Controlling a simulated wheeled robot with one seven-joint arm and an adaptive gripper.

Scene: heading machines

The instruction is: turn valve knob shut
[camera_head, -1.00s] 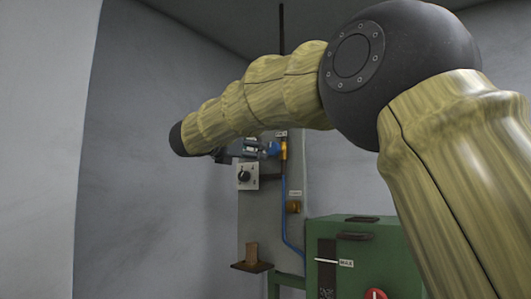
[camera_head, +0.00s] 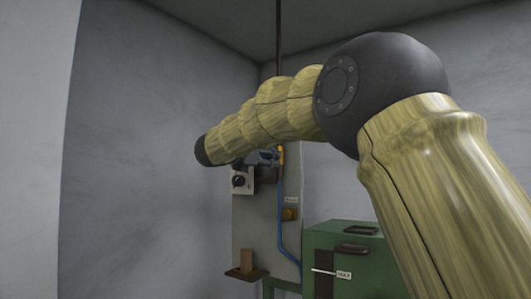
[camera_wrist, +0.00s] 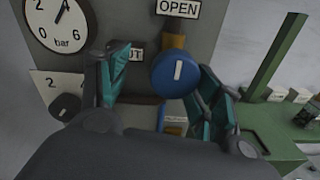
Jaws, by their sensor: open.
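The valve knob (camera_wrist: 174,74) is a round blue disc with a short white line that stands nearly upright, in the wrist view. An OPEN label (camera_wrist: 178,8) is above it. A partly hidden label ending in "UT" (camera_wrist: 137,54) is to its left. My gripper (camera_wrist: 164,66) is open, with the knob between its teal fingers, closer to the right one. I cannot tell whether that finger touches it. In the head view my gripper (camera_head: 262,157) is at the panel, in front of the brass valve pipe (camera_head: 281,155), and hides the knob.
A pressure gauge (camera_wrist: 62,20) and a black dial (camera_wrist: 66,106) are left of my gripper on the grey panel (camera_head: 252,220). A blue hose (camera_head: 281,220) runs down the panel. A green machine (camera_head: 335,245) stands at lower right, a small shelf (camera_head: 246,272) below.

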